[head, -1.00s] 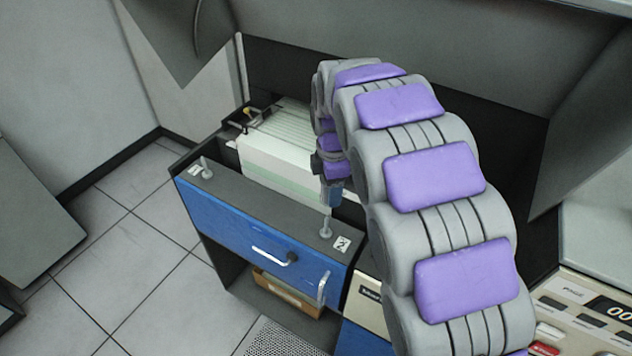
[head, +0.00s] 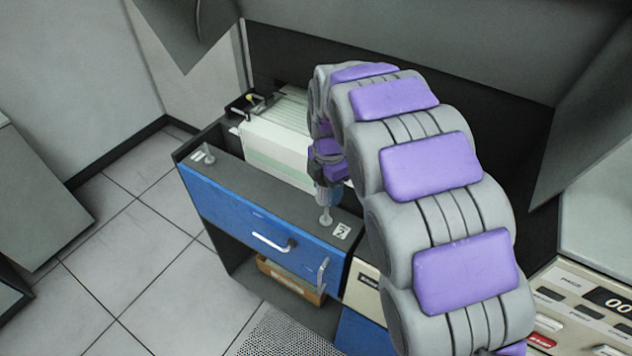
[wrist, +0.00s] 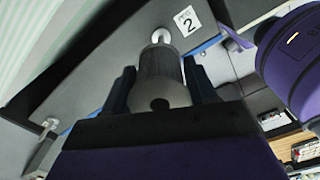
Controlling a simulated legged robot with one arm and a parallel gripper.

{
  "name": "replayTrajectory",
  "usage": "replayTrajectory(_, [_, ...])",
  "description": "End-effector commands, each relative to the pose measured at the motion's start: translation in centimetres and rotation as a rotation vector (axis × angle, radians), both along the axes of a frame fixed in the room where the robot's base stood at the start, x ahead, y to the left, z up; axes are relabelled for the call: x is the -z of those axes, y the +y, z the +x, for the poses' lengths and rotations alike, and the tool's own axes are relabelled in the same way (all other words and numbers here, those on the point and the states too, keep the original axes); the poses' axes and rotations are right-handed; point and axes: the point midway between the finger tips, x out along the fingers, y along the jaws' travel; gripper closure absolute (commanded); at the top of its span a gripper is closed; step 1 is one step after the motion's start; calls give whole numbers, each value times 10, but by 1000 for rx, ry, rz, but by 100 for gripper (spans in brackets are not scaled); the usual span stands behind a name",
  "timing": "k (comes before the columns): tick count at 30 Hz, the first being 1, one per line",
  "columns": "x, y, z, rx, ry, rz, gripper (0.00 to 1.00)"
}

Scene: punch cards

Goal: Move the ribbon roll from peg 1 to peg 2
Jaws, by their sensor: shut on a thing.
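In the wrist view, my gripper (wrist: 160,88) is shut on a dark grey, ribbed ribbon roll (wrist: 161,68), with one finger on each side. A round hole shows in the roll's near end. Peg 2 (head: 325,218) is a small pale peg beside the "2" label; it also shows in the wrist view (wrist: 162,37), in line with the roll's far end. I cannot tell whether the roll is around the peg or just above it. Peg 1 (head: 208,155) stands bare at the left end of the same drawer top. My gripper (head: 328,196) is directly over peg 2.
The pegs stand on the dark top edge of an open blue drawer (head: 232,215) with metal handles. A stack of pale cards (head: 275,150) fills the space behind. A control panel (head: 590,310) is at the right. Open tiled floor (head: 110,250) lies left.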

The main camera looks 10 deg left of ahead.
Motion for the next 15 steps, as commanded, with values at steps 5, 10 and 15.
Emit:
replayTrajectory(5, [9, 6, 0, 2, 1, -6, 78])
replayTrajectory(10, [13, 19, 0, 0, 3, -18, 78])
replayTrajectory(15, [13, 19, 0, 0, 2, -19, 78])
